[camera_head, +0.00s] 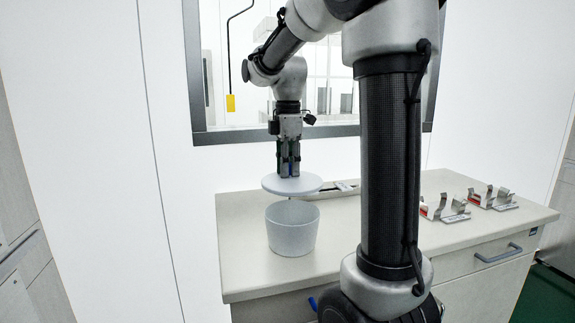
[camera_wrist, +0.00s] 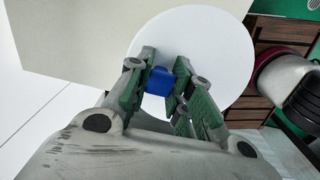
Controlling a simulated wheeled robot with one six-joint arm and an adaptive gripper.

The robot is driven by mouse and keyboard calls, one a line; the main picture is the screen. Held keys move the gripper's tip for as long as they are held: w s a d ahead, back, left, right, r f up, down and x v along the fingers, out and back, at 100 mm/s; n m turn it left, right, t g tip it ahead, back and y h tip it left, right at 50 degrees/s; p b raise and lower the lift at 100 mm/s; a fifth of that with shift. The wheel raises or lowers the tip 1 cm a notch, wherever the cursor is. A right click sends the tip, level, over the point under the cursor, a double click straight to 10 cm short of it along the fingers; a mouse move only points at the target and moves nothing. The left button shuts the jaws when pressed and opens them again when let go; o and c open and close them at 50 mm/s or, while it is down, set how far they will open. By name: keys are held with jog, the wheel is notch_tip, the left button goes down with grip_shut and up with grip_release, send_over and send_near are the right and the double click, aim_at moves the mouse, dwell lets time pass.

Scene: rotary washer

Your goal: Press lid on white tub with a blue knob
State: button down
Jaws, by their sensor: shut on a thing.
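The white round lid (camera_head: 291,186) hangs level from my gripper, above the white tub (camera_head: 292,232). A gap shows between the lid and the tub's rim, and the tub stands upright and open on the counter. In the wrist view the lid (camera_wrist: 205,45) is a wide white disc, with its blue knob (camera_wrist: 160,81) between my fingers. My gripper (camera_head: 288,174) points straight down and is shut on the knob; it also shows in the wrist view (camera_wrist: 161,80). The tub is hidden behind the lid in the wrist view.
The pale counter (camera_head: 375,238) has metal bracket-like holders (camera_head: 490,198) at its right. A flat item (camera_head: 345,186) lies behind the lid, partly hidden. A dark-framed window (camera_head: 330,132) is behind. My arm hides the counter's middle.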

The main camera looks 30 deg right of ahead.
notch_tip(320, 180, down, 7)
jog(key=shift+r, duration=0.2)
dwell(0.4)
jog(key=shift+f, duration=0.45)
dwell(1.5)
jog(key=c, duration=1.2)
grip_release()
jog(key=shift+r, duration=0.1)
notch_tip(320, 180, up, 12)
jog(key=shift+f, duration=0.1)
